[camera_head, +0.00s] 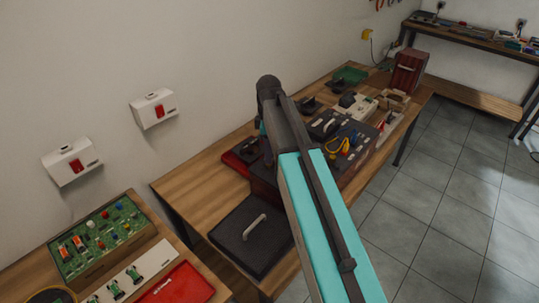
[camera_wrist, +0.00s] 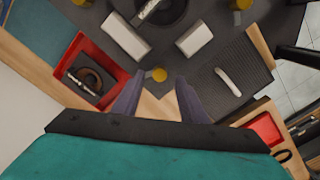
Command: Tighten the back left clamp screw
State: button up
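In the wrist view, a small yellow round knob (camera_wrist: 159,74), which looks like a clamp screw, sits just beyond the fingertips of my gripper (camera_wrist: 158,84). The two dark fingers are apart, with nothing seen between them. The knob is on a dark panel (camera_wrist: 205,68). Other yellow knobs (camera_wrist: 240,4) show at the top edge of the view. I cannot tell which knob is the back left one. In the head view, my teal arm covers part of the dark equipment box (camera_head: 265,188), and my gripper is not seen.
Two white blocks (camera_wrist: 125,35) flank a dark round part on the panel. A red tray (camera_wrist: 65,70) holds a dark ring. A black lid with a pale handle (camera_head: 240,253) lies on the wooden table. Several boxes and tools crowd the table's far end. Floor is clear at right.

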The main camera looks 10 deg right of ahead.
jog(key=shift+f+p, duration=0.3)
jog(key=shift+f, duration=1.1)
jog(key=shift+c, duration=0.3)
grip_shut()
